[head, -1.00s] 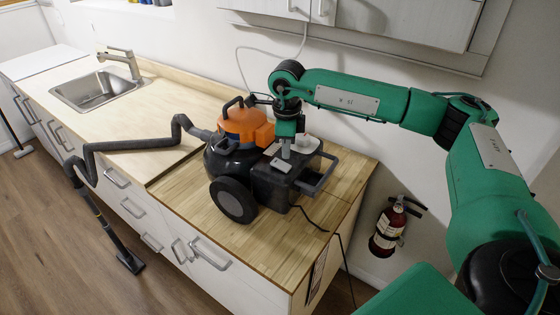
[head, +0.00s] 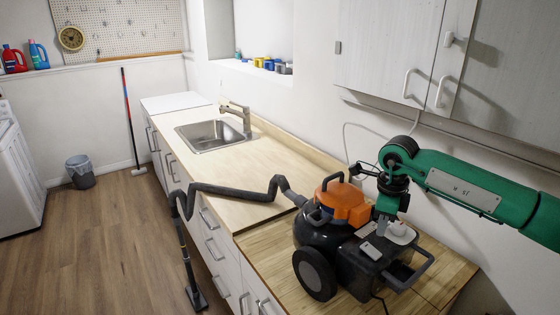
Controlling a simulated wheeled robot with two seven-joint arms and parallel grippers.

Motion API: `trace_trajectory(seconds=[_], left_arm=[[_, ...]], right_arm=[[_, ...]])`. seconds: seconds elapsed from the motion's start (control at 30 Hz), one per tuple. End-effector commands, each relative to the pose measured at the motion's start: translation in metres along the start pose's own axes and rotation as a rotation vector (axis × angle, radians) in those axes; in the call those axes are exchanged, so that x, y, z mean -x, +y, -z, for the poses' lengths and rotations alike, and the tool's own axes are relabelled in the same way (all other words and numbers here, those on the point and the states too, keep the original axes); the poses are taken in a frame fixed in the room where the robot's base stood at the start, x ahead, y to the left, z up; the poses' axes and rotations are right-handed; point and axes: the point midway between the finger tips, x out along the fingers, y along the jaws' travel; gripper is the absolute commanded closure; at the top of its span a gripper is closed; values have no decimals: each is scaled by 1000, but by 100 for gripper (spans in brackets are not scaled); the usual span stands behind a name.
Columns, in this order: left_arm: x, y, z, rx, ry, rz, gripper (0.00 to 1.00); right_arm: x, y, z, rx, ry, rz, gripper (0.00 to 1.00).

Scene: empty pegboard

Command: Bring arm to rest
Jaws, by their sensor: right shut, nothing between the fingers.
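My right arm comes in from the right, a green arm with black joints. It reaches over the wooden counter (head: 262,252). My right gripper (head: 382,229) points down at the top of a black and orange vacuum cleaner (head: 343,205) that stands on the counter. The gripper is small in view and looks shut with nothing in it. Whether it touches the vacuum I cannot tell. My left gripper is out of view.
The vacuum's grey hose (head: 232,192) runs left over the counter edge to a floor nozzle. A sink (head: 210,135) lies behind. Cabinets (head: 400,50) hang above right. A bin (head: 80,171), a broom (head: 131,125) and a pegboard (head: 120,28) are at the far left. The floor is open.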

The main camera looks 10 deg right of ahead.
Motion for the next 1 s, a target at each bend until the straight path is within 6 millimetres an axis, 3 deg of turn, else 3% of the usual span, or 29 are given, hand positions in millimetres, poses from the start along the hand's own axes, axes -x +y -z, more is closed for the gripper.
trace_trajectory(seconds=[0.07,0.17,0.33,0.5,0.63,0.8,1.0], left_arm=[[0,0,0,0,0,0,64],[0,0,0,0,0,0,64],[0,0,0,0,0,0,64],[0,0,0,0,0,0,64],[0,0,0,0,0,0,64],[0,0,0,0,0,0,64],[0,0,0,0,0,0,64]], right_arm=[[-7,9,-11,16,-32,-22,100],[-23,37,-43,54,-137,-90,100],[-43,123,-122,95,-451,-318,100],[-29,206,-183,29,-774,-597,100],[-1,250,-212,-98,-1002,-819,100],[39,271,-230,-369,-1258,-1102,100],[63,250,-225,-829,-1476,-1386,100]])
